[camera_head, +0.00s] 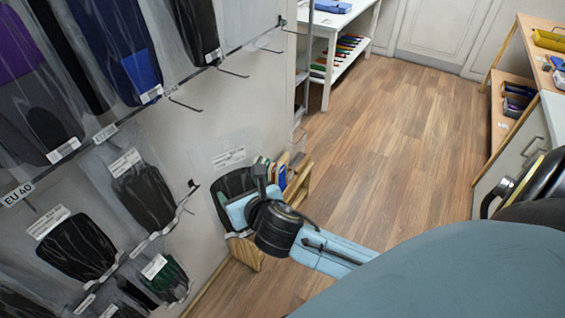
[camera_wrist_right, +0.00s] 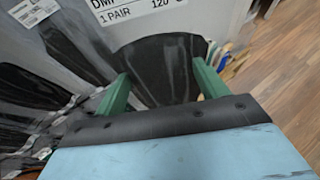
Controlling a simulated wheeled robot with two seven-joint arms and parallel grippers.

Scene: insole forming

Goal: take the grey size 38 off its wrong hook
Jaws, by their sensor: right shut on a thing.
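A clear bag with a dark grey insole (camera_head: 227,184) hangs in front of the wall, with a white label at its top. Its size cannot be read. My right gripper (camera_head: 247,207) is at the bag. In the right wrist view my two green fingers (camera_wrist_right: 163,88) stand either side of the dark insole (camera_wrist_right: 168,55), shut on the bag, with the printed label above them. A small dark hook end (camera_head: 192,184) shows just left of the bag. Whether the bag still touches a hook cannot be told. My left gripper is not in view.
A wall rack of bagged insoles on hooks fills the left, with an "EU 40" tag (camera_head: 16,194). Bare hooks (camera_head: 233,73) stick out at the upper middle. A small wooden rack (camera_head: 298,185) stands behind the bag. The wooden floor (camera_head: 400,130) is clear to the right.

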